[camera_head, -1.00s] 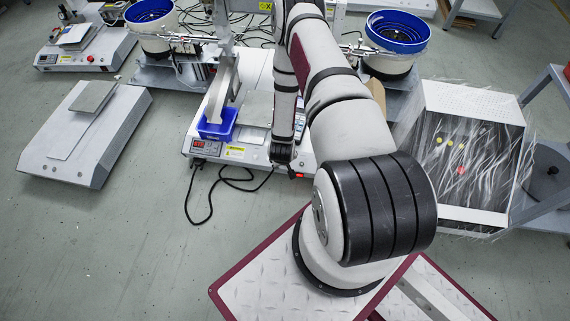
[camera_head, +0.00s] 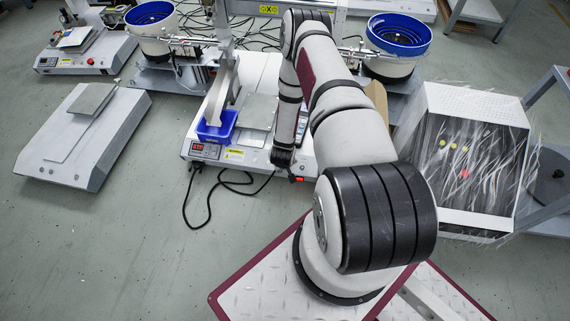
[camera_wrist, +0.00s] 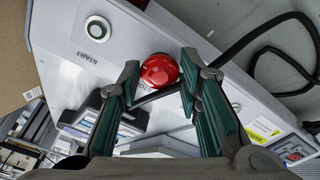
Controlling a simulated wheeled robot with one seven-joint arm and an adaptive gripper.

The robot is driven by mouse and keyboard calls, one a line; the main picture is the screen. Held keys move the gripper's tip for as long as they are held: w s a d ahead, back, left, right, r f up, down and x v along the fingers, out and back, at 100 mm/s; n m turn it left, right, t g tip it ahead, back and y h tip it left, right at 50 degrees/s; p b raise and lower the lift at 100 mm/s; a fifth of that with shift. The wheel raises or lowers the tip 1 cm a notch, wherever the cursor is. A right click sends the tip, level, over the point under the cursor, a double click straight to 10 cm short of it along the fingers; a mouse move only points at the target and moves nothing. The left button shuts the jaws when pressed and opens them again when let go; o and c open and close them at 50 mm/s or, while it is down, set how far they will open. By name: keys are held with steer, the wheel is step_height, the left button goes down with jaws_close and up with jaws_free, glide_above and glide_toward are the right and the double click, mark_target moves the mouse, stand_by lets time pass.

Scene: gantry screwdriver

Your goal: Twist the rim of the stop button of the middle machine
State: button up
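The middle machine (camera_head: 236,142) is a white unit with a red-digit display and a blue bin (camera_head: 217,126). Its stop button (camera_wrist: 159,71) is a round red mushroom knob on the white top panel in the wrist view. My gripper (camera_wrist: 160,76) is open, with one green-padded finger on the left of the knob and one on the right. I cannot tell whether either pad touches the rim.
A green-ringed START button (camera_wrist: 97,28) sits left of the knob. A black cable (camera_wrist: 270,35) runs at the upper right. A small touchscreen unit (camera_wrist: 90,115) is near the left finger.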

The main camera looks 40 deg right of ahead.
steer(key=shift+m, duration=0.3)
steer(key=m, duration=0.2)
steer(key=shift+a+m, duration=0.1)
steer(key=shift+m, duration=0.3)
steer(key=shift+w+m+h+p, duration=0.1)
steer(key=shift+m+h+p, duration=0.25)
steer(key=shift+m, duration=1.65)
steer(key=o, duration=1.1)
steer(key=shift+o, duration=0.4)
steer(key=shift+a, duration=0.1)
steer(key=v, duration=1.2)
